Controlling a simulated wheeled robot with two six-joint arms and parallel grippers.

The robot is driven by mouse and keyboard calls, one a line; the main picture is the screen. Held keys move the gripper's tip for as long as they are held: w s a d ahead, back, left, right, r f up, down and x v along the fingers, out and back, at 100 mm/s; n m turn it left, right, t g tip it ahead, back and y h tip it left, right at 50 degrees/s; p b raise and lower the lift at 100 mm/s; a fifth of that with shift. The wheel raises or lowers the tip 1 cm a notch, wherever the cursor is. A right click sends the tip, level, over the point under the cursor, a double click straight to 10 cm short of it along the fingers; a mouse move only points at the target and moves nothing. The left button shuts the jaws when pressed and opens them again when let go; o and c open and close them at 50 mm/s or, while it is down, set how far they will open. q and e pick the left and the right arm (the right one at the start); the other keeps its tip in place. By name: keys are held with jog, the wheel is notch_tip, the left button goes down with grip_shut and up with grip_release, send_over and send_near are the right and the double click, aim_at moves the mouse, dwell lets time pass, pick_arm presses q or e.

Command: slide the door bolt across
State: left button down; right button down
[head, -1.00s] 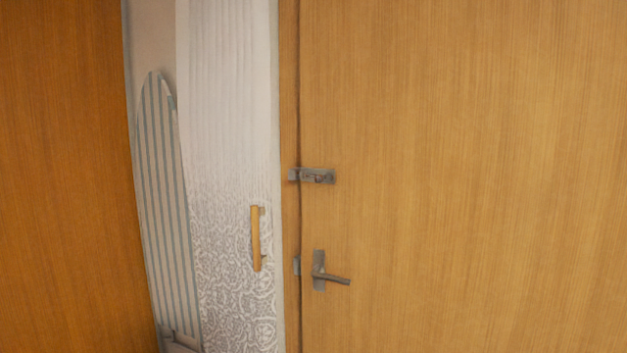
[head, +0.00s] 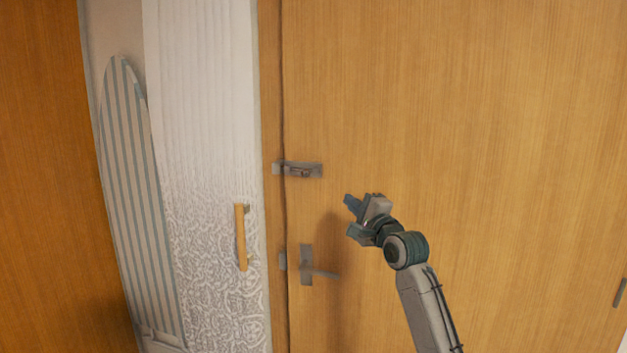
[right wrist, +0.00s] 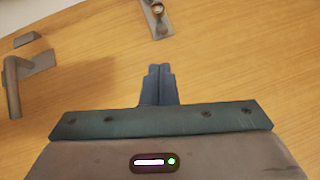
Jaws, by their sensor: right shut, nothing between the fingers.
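The grey metal door bolt (head: 302,171) is mounted on the wooden door (head: 480,120) near its left edge, with its catch (head: 278,169) on the frame side. How far the bolt reaches into the catch is too small to tell. My right gripper (head: 348,200) is in front of the door, to the right of and slightly below the bolt, apart from it. In the right wrist view its fingers (right wrist: 159,72) are together and empty, and part of the bolt (right wrist: 158,18) shows ahead at the top edge. My left gripper is not in view.
A lever door handle (head: 307,265) sits below the bolt and also shows at left in the right wrist view (right wrist: 38,64). Left of the frame are a patterned white panel with a wooden handle (head: 240,237) and a striped ironing board (head: 138,200).

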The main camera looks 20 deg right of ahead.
jog(key=a+p+x, duration=0.1)
jog(key=p+x, duration=0.1)
jog(key=x, duration=0.4)
jog(key=a+p+x, duration=0.1)
jog(key=p+x, duration=0.2)
jog(key=x, duration=0.4)
jog(key=shift+s+a+r, duration=0.15)
jog(key=shift+s+a, duration=0.15)
jog(key=shift+s, duration=0.05)
